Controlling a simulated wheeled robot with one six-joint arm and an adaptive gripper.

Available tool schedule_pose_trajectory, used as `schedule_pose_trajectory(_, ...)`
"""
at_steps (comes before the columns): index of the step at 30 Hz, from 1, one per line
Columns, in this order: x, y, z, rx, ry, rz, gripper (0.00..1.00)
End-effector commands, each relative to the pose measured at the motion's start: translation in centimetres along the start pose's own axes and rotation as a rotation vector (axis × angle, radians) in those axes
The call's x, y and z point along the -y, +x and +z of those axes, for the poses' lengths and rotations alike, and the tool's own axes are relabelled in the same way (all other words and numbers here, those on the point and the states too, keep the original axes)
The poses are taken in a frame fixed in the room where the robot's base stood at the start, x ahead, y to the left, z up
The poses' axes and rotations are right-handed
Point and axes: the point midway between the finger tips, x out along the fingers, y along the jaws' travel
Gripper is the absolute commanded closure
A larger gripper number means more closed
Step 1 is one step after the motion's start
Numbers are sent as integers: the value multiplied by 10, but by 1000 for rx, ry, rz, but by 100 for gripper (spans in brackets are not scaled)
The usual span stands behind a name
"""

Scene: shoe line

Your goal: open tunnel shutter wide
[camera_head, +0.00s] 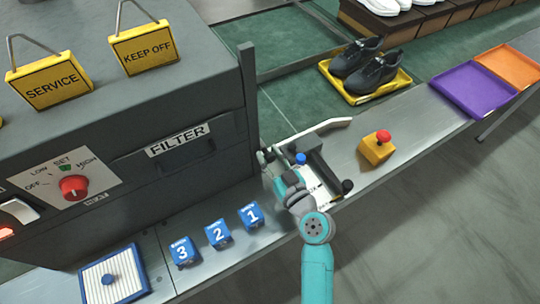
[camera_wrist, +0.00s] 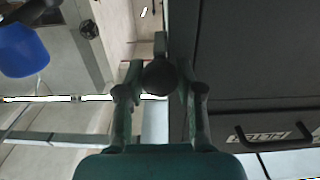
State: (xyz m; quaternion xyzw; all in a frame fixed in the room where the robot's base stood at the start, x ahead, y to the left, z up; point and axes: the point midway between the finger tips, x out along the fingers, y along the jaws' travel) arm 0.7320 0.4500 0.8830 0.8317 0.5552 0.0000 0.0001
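The tunnel is the large dark grey machine housing (camera_head: 215,75) on the left of the head view. A narrow dark upright panel (camera_head: 248,85), which looks like the shutter seen edge-on, stands at its right end and rises above the roof. The opening behind it is hidden. My gripper (camera_head: 266,158) is low beside this end, partly hidden by my wrist. In the wrist view, the fingers of my gripper (camera_wrist: 160,80) stand on either side of a dark round knob (camera_wrist: 158,76) and appear to touch it. The dark housing wall (camera_wrist: 250,60) is close on the right.
Blue blocks (camera_head: 218,234) numbered 1 to 3 sit on the line's front edge. A yellow box with a red button (camera_head: 376,147) stands right of my arm. A yellow tray (camera_head: 395,86) holds dark shoes. Purple (camera_head: 470,90) and orange (camera_head: 515,65) trays lie farther right.

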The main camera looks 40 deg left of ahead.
Motion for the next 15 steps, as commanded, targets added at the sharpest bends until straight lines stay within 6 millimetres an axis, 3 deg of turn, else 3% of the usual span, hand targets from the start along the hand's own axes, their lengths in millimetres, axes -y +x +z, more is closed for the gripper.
schedule_pose_trajectory(1, 0, 0, 0, 0, 0, 0, 84)
schedule_pose_trajectory(3, 0, 0, 0, 0, 0, 0, 100)
schedule_pose_trajectory(10, 0, 0, -2, -1, 0, 0, 100)
schedule_pose_trajectory(15, 0, 0, -19, -3, -2, -1, 100)
